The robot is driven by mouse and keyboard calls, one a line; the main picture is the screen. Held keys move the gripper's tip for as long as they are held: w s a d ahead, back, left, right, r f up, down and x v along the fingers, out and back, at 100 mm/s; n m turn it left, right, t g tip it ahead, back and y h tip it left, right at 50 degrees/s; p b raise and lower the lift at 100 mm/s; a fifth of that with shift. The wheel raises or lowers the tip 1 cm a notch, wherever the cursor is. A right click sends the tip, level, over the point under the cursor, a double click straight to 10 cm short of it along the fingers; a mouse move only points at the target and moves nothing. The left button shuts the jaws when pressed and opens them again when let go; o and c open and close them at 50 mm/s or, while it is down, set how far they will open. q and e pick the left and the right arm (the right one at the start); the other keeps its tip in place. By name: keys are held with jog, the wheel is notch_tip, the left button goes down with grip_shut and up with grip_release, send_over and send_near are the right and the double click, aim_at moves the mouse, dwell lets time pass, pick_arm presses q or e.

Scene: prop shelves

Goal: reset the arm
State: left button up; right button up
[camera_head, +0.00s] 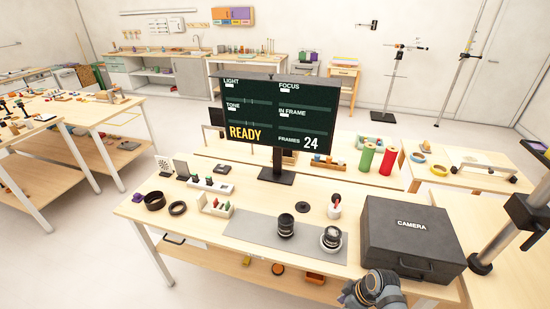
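A grey part of my arm, which I take to be my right gripper (374,290), shows at the bottom edge in front of the camera case. Its fingers cannot be made out clearly, so I cannot tell if it is open or shut. My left gripper is out of view. The black case marked CAMERA (412,240) stands closed at the right end of the table (150,212). Two dark lenses, one on the left (286,225) and one on the right (331,239), stand upright on a grey mat (252,229).
A monitor (275,112) reading READY and FRAMES 24 stands behind the mat. A dark ring (178,208) and a small white rack (216,207) are at the left. A metal pole stand (496,230) rises at the right. Green (366,157) and red (388,160) rolls stand behind.

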jog(key=s+d+f+m+h+b, duration=0.1)
jog(key=s+d+f+m, duration=0.1)
jog(key=s+f, duration=0.45)
jog(key=s+d+f+m+h+b, duration=0.1)
jog(key=s+d+f+m, duration=0.15)
jog(key=f, duration=0.65)
jog(key=s+d+f+m+h+b, duration=0.1)
jog(key=s+f+m, duration=0.1)
jog(key=s+f, duration=0.4)
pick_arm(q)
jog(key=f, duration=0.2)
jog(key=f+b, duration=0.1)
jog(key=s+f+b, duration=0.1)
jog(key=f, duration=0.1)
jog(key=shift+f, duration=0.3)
pick_arm(e)
jog(key=s+d+f+m, duration=0.1)
jog(key=s+f+m, duration=0.1)
jog(key=s+f, duration=0.4)
jog(key=s+f+m+h, duration=0.1)
jog(key=s+f, duration=0.5)
jog(key=s, duration=0.6)
jog(key=shift+s+d+m, duration=0.15)
jog(key=shift+d+m, duration=0.25)
jog(key=shift+m, duration=0.05)
